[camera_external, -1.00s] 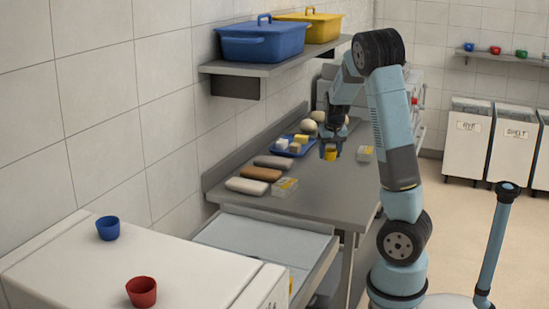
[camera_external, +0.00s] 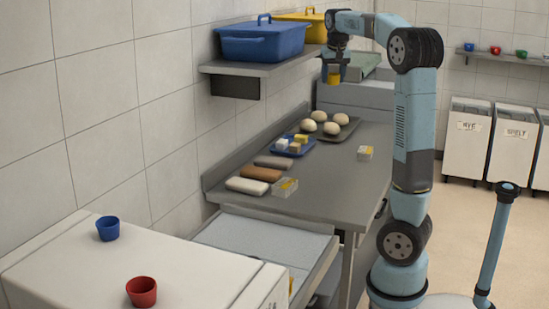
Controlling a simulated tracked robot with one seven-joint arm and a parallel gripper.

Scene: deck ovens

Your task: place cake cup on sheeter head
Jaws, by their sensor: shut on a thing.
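My gripper (camera_external: 335,76) is shut on a small yellow cup (camera_external: 333,79) and holds it upright, high above the far end of the steel table. In this view the cup overlaps the left part of a grey machine (camera_external: 358,95) at the table's far end, which looks like the sheeter. I cannot tell how far the cup is above or in front of it. A green surface (camera_external: 366,62) shows behind it, partly hidden by my arm. A blue cup (camera_external: 108,228) and a red cup (camera_external: 141,292) stand on the white oven top at the front left.
The steel table (camera_external: 335,190) holds a tray with several dough balls (camera_external: 332,128), a blue tray (camera_external: 298,151), loaves (camera_external: 260,173) and small boxes. A wall shelf (camera_external: 260,68) with blue and yellow tubs is close left of my gripper. The table's front right is clear.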

